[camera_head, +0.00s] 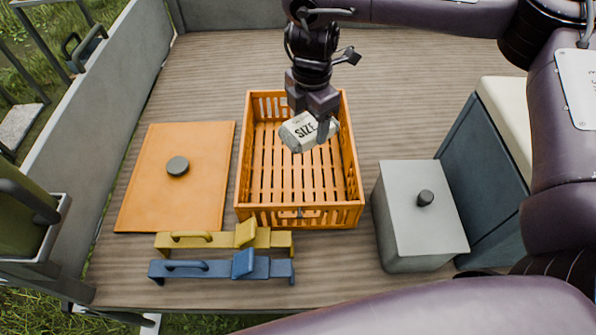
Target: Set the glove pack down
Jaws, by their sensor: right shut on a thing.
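The glove pack (300,131) is a pale packet with the dark word "SIZE" on it. My right gripper (322,125) comes down from the top of the view and is shut on the pack's right side. The pack shows over the inside of the orange slatted crate (300,217). I cannot tell whether it touches the crate floor. The crate looks otherwise empty. My left gripper is not in view.
An orange lid or board (142,186) with a dark knob (177,166) lies left. Yellow (215,240) and blue (215,269) handled tools lie in front. A grey lidded box (432,225) and a cushioned blue bench (487,150) stand right. Bare planks (215,65) lie behind.

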